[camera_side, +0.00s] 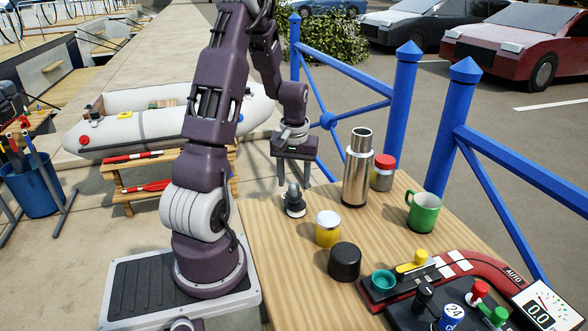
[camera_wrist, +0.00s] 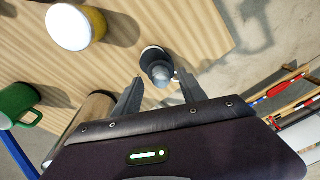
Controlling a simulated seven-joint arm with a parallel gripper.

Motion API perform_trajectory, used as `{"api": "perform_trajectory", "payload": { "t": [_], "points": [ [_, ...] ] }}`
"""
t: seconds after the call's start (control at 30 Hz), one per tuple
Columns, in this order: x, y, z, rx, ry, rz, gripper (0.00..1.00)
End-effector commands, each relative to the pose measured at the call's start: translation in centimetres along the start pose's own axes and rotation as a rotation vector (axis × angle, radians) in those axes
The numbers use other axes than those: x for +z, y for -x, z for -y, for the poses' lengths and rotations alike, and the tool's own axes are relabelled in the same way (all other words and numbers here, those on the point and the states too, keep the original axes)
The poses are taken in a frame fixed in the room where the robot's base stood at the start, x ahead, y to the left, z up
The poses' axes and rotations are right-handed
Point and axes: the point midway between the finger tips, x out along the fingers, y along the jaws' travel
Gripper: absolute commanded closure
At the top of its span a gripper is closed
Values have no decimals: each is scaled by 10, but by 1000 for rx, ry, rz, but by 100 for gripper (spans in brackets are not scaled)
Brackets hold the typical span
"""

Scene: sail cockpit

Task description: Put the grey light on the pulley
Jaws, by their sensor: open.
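The grey light (camera_side: 294,200) is a small grey piece with a round dark base and a pale rim. It stands on the wooden table near its left edge. My gripper (camera_side: 294,180) points down right above it, fingers spread and open. In the wrist view the light (camera_wrist: 158,66) lies between and just beyond the fingertips (camera_wrist: 159,78), with nothing gripped. I cannot surely pick out the pulley. A squat black round piece (camera_side: 344,263) stands on the table, and a teal round piece (camera_side: 383,280) sits on the control panel.
A yellow jar with white lid (camera_side: 328,230), a steel flask (camera_side: 357,170), a red-lidded jar (camera_side: 383,172) and a green mug (camera_side: 424,212) stand on the table (camera_side: 275,262). The control panel (camera_side: 450,290) fills its front right. A blue railing (camera_side: 400,110) runs behind.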

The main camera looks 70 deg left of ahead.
Motion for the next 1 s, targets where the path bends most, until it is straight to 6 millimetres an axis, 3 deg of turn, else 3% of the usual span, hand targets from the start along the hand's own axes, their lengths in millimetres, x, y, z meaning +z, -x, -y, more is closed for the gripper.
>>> {"api": "perform_trajectory", "payload": {
  "t": [0.3, 0.47, 0.57, 0.67, 0.7, 0.77, 0.8, 0.9, 1.0],
  "points": [
    [-1, 84, -1, 2, -1, -8, 51],
    [0, 105, -1, 2, -3, -5, 51],
    [17, 128, -21, 26, -79, -34, 51],
    [73, 171, -61, 92, -288, -112, 51],
    [104, 188, -74, 126, -392, -148, 51],
    [152, 207, -84, 177, -548, -202, 51],
    [182, 217, -85, 211, -647, -236, 51],
    [242, 227, -75, 283, -855, -308, 51],
    [273, 227, -64, 327, -978, -351, 51]
  ]
}}
